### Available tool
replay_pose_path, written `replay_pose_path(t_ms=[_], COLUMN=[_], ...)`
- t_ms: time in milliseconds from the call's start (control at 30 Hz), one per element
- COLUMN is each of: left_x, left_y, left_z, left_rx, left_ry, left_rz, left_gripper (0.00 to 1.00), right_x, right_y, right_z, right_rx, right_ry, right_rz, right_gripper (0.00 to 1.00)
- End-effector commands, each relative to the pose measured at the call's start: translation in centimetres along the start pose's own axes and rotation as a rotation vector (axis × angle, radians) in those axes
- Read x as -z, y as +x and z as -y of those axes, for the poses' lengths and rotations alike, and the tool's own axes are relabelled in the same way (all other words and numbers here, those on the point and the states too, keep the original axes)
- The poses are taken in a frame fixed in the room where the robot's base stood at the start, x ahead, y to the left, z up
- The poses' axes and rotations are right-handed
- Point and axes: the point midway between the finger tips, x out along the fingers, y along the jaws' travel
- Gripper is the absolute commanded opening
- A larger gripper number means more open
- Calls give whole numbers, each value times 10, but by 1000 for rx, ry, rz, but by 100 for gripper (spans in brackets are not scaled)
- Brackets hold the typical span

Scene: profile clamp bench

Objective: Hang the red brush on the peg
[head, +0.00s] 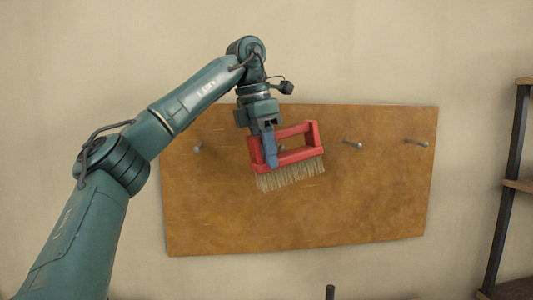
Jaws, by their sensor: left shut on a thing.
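The red brush (287,157) has a frame-like handle and pale bristles that point down. It is in front of the brown board, tilted with its right end a little higher. My left gripper (269,150) is shut on the left end of the brush's handle. Grey pegs stick out of the board: one (197,147) left of the brush, one (352,144) just right of it, and one (417,142) near the right edge. A small grey tip shows in the handle's opening; I cannot tell whether the handle is around a peg there. My right gripper is not in view.
The brown board (300,220) is on a plain beige wall, with bare space below the pegs. A shelf with dark posts (509,185) stands at the right edge. A dark upright post top (330,292) shows at the bottom.

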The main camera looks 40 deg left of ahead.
Motion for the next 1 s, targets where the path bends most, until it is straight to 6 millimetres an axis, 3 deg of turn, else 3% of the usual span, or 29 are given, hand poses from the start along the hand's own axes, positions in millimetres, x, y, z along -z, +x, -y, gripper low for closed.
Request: replay_pose_path(t_ms=[767,1000], left_x=[-12,-12], left_y=[4,14], left_z=[-45,-54], left_rx=[1,0], left_ry=[0,0], left_rz=[0,1], left_gripper=[19,19], right_x=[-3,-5], right_y=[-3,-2], right_z=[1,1], right_rx=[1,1], right_ry=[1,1], right_rz=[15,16], right_gripper=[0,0])
